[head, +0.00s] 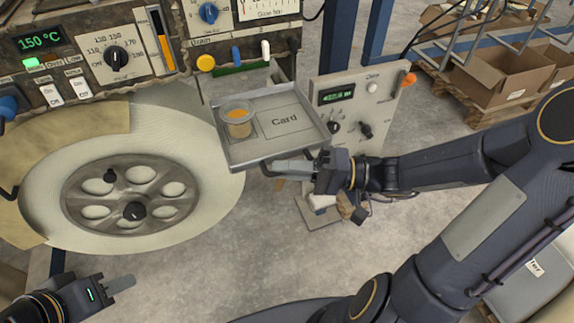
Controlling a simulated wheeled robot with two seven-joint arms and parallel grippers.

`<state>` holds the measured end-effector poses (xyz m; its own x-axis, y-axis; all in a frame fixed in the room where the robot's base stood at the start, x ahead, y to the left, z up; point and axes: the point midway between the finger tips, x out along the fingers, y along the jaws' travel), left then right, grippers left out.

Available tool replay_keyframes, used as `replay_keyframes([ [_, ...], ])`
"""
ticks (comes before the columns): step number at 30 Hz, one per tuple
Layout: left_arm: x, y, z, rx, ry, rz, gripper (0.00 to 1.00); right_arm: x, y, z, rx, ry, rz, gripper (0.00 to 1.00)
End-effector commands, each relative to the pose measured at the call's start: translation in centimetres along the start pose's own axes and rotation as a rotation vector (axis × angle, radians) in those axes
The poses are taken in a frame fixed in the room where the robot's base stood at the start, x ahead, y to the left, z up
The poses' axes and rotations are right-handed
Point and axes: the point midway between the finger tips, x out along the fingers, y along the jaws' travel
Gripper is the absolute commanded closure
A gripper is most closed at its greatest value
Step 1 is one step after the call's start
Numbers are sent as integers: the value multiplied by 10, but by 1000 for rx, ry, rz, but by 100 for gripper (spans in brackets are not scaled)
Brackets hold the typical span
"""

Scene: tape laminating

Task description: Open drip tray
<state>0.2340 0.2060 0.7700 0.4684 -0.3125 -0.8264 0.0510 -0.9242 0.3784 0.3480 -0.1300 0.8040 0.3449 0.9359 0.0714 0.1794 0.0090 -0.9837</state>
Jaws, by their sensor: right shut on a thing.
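The drip tray (240,153) is a grey metal tray standing out from the machine below the "Drain" panel. A clear cup with orange contents (237,119) stands at its left side, and a flat card marked "Card" (285,119) lies at its right. My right gripper (290,168) is shut on the tray handle (268,170) at the tray's front edge; its fingers partly hide the handle. My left gripper (122,284) is low at the left, away from the tray and empty.
A large tape roll (216,185) with a grey hub is left of the tray. A control box (354,95) with knobs and an orange button stands close on the tray's right. Cardboard boxes (500,78) sit on a pallet at upper right. Bare floor shows below the tray.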

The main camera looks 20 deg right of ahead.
Motion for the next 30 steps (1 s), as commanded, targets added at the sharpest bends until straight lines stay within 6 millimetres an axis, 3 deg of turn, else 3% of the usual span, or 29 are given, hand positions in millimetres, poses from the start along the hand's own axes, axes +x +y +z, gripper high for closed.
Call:
replay_keyframes([
  [1, 0, 0, 0, 0, 0, 0, 64, 0, 0, 0, 0, 0, 1, 100],
  [2, 0, 0, 0, 0, 0, 0, 64, 0, 0, 0, 0, 0, 1, 88],
  [7, 0, 0, 0, 0, 0, 0, 64, 0, 0, 0, 0, 0, 1, 67],
  [17, -1, 0, 0, 0, 0, 0, 64, -4, 0, -1, 0, 2, 2, 67],
  [30, -8, 4, -4, 0, 0, 0, 64, -70, 0, -1, -1, 3, 2, 67],
])
